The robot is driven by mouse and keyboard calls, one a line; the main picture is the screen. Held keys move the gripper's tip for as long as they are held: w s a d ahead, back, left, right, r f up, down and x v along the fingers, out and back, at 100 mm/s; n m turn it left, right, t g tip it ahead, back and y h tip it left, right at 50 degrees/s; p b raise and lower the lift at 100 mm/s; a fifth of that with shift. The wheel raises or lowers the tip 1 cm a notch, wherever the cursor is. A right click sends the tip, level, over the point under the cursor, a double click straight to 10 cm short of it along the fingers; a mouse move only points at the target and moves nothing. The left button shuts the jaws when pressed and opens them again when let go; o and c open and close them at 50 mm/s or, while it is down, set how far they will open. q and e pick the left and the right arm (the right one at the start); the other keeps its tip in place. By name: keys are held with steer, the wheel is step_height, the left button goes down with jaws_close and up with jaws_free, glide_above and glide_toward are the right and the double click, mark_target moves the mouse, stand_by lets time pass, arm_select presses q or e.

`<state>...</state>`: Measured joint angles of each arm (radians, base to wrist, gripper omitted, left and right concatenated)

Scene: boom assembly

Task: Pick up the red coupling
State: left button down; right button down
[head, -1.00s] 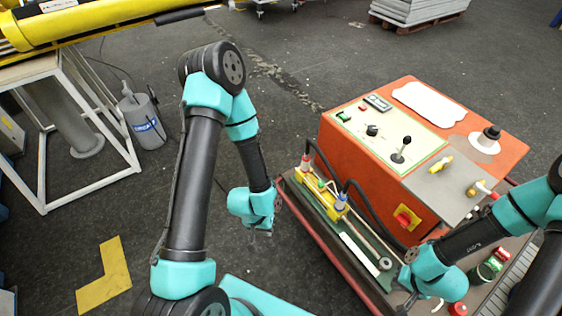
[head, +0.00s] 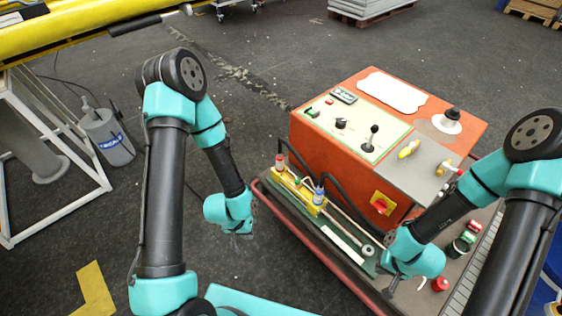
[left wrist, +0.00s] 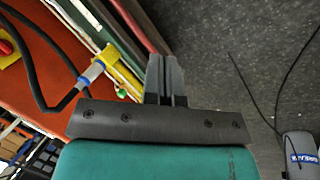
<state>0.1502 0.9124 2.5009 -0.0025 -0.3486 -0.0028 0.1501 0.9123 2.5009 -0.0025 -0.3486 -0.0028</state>
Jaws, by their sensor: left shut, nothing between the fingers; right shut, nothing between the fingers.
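A red-topped coupling (head: 280,161) stands at the left end of the yellow block (head: 300,191) on the cart's front ledge. A blue coupling (head: 318,195) stands near the block's right end; it also shows in the left wrist view (left wrist: 92,72) with a black hose. A separate small red round part (head: 440,284) lies on the cart at lower right. My left gripper (head: 240,235) is shut and empty, left of the block and apart from it. Its closed fingers show in the left wrist view (left wrist: 164,80). My right gripper (head: 404,286) is shut and empty, left of the small red part.
The orange control box (head: 340,150) with joysticks and knobs rises behind the ledge. Black hoses loop between box and block. Green and red small parts (head: 466,238) lie at right. A grey container (head: 107,137) stands on the floor at left.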

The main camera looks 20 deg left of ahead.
arm_select(q)
steer(key=c, duration=1.8)
jaws_free()
steer(key=shift+c, duration=0.2)
steer(key=o, duration=1.3)
steer(key=shift+w, duration=0.15)
